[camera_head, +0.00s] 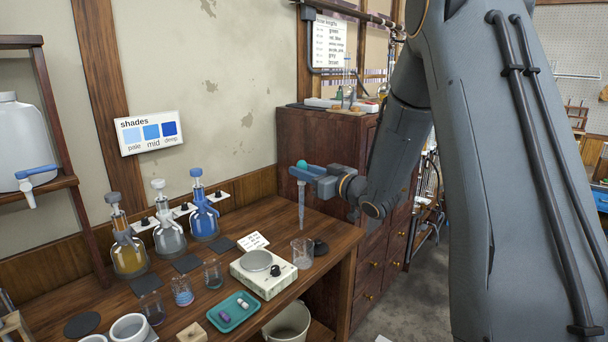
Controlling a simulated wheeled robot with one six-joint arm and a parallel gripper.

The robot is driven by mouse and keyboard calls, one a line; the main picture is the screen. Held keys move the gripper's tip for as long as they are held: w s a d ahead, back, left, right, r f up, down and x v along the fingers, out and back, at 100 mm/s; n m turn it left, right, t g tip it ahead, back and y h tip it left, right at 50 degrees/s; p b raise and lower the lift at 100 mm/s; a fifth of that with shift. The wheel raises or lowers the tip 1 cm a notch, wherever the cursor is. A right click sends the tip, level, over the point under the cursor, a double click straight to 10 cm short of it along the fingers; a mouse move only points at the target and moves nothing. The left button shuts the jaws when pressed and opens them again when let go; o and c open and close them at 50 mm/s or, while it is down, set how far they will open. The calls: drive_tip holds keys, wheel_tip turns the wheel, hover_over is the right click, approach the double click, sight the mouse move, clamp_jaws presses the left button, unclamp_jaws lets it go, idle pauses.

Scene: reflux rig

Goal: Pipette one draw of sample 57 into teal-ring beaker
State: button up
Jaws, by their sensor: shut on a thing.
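My gripper (307,174) is shut on a pipette (301,205) with a teal bulb. The pipette hangs upright, its tip just above or at the mouth of a clear glass beaker (302,252) right of the scale. Whether the tip is inside the rim, I cannot tell. Several other small beakers stand to the left: a dark one (152,308), one with blue and pinkish tones (182,291) and a clear one (213,273). Which beaker has the teal ring is too small to tell. No label reading 57 is legible; a small white card (253,241) stands behind the scale.
A white scale (278,280) and a teal tray (236,320) with small items lie in front. Amber (129,255), clear (169,237) and blue (204,222) bottles stand at the wall. A wooden cabinet (325,150) stands behind my gripper. A bin (288,325) is below the bench edge.

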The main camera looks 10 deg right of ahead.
drive_tip(key=shift+r+p, duration=2.35)
drive_tip(key=shift+r, duration=1.6)
drive_tip(key=shift+o, duration=0.3)
clamp_jaws()
